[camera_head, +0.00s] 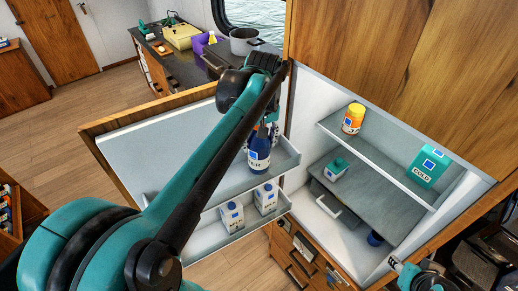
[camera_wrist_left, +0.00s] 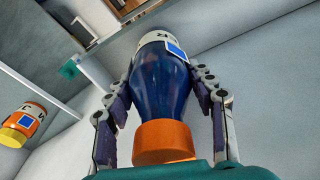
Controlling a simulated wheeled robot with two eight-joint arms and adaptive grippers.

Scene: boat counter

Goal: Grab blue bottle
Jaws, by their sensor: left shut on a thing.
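The blue bottle (camera_head: 259,150) stands in the open fridge door's upper shelf in the head view. In the left wrist view the bottle (camera_wrist_left: 160,85) shows its dark blue body, pale label and orange cap, close to the camera. My left gripper (camera_wrist_left: 165,95) has one finger on each side of the bottle and is shut on it. In the head view the left arm reaches over the door, and its gripper (camera_head: 268,126) is at the bottle's top, partly hidden by the arm. My right gripper (camera_head: 398,268) shows only in part at the lower right; its jaws are unclear.
The open fridge door holds two white cartons (camera_head: 232,216) (camera_head: 265,198) on its lower shelf. Inside the fridge are an orange jar (camera_head: 353,118), a teal box (camera_head: 428,167) and a small carton (camera_head: 336,169). A counter (camera_head: 190,65) with a pot (camera_head: 244,40) stands behind.

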